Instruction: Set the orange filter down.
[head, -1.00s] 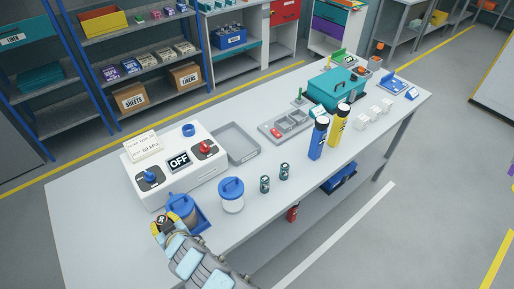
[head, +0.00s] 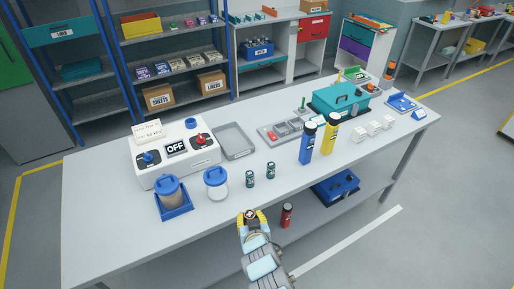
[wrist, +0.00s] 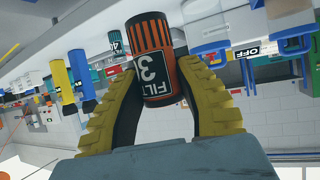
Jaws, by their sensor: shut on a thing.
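The orange filter (wrist: 153,60), a cylinder with black stripes and a black label, is between the two yellow fingers of my gripper (wrist: 158,90) in the wrist view. The gripper is shut on it. In the head view my gripper (head: 250,214) is at the table's front edge, in front of two small dark canisters, one on the left (head: 250,178) and one on the right (head: 271,170). The filter is mostly hidden by the gripper there. I cannot tell its height relative to the tabletop.
On the table (head: 110,225) stand a blue-lidded jar in a blue tray (head: 175,211), a white jar (head: 216,184), a grey tray (head: 235,141), a blue bottle (head: 307,145) and a yellow bottle (head: 329,137). A red can (head: 287,215) is on the lower shelf. The front left tabletop is clear.

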